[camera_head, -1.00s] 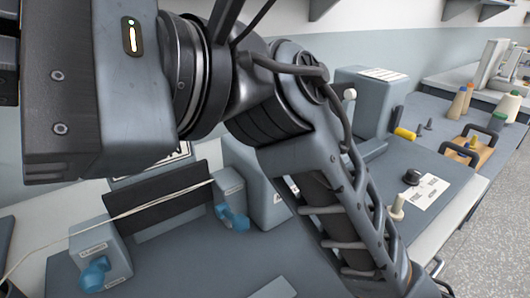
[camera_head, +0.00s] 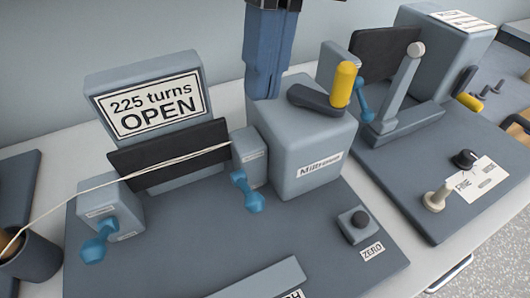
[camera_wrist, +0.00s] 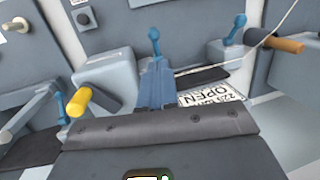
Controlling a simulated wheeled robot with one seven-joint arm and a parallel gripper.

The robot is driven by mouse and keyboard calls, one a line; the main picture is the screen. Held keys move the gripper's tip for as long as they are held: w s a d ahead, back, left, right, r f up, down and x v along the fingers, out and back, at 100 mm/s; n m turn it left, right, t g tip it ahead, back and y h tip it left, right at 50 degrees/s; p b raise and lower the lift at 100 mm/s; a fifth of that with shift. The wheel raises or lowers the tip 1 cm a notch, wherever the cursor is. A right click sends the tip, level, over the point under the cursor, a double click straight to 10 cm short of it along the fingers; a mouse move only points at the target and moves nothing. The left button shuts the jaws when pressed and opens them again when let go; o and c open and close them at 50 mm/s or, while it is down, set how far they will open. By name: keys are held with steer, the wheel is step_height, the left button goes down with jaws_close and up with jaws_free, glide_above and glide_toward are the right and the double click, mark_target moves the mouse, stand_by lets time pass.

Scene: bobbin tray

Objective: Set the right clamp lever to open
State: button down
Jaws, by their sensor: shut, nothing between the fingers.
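The right clamp lever (camera_head: 247,192) is blue and sticks out toward the front, tilted down to the right, from a small grey block (camera_head: 250,150) at the right end of a dark bar. It also shows in the wrist view (camera_wrist: 155,42), just beyond the fingertips. The matching left clamp lever (camera_head: 98,243) sticks out from its own block, tilted down to the left. My gripper (camera_head: 264,95) points down with its blue fingers together and empty. It is behind and above the right lever, apart from it, at the left back of a grey box. The fingers also show in the wrist view (camera_wrist: 155,85).
The grey box (camera_head: 312,150) beside the right clamp carries a crank with a yellow knob (camera_head: 344,82). A sign (camera_head: 150,105) reads "225 turns OPEN". A pale thread (camera_head: 175,160) crosses the dark bar. A button box (camera_head: 355,225) stands front right. The base plate before the lever is clear.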

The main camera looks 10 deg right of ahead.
steer(key=p, duration=0.3)
glide_toward(257, 195)
steer(key=x, duration=0.7)
steer(key=shift+a+r, duration=0.1)
steer(key=shift+b, duration=0.3)
